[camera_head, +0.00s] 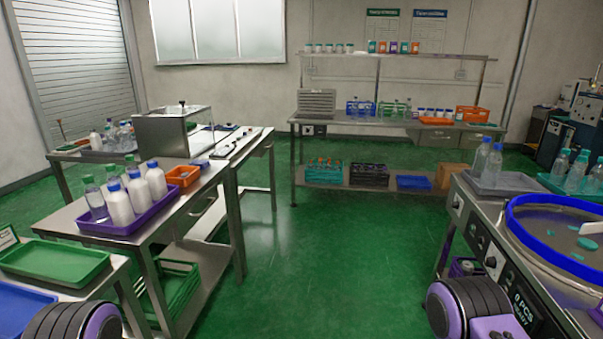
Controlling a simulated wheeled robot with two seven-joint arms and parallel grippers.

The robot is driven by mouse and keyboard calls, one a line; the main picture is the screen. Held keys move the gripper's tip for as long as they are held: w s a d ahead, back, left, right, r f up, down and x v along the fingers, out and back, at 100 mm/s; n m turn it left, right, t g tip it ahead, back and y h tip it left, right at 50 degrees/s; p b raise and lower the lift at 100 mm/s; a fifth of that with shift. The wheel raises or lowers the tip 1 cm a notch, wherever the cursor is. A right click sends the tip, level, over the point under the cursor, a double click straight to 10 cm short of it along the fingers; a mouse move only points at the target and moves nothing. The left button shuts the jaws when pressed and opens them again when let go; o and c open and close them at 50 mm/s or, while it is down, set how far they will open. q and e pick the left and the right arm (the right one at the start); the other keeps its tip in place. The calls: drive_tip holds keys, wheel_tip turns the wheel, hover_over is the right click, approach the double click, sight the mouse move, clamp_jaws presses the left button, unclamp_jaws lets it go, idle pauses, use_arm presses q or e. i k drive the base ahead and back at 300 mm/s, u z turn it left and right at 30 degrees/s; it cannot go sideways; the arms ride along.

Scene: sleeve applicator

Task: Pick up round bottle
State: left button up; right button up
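Several white round bottles with blue caps (120,203) stand upright in a purple tray (140,226) on the steel table at left. A clear bottle with a green cap (94,199) stands at the tray's left end. At right, clear bottles with blue caps (491,164) stand on a grey tray (512,183). Clear bottles with teal caps (575,172) stand in a green tray beside them. I cannot tell which one the task means. Only ribbed black and purple links of my arms show at the bottom edge; neither gripper is in view.
An orange bin (184,176) sits behind the purple tray. Empty green (56,262) and blue (18,308) trays lie at near left. A blue-rimmed round machine (560,250) stands at near right. Green floor (330,260) is clear between the tables, up to the back shelf (400,122).

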sight(356, 107)
drive_tip(key=z, duration=0.2)
drive_tip(key=i, duration=2.6)
drive_tip(key=z, duration=0.55)
drive_tip(key=i, duration=1.45)
drive_tip(key=z, duration=0.2)
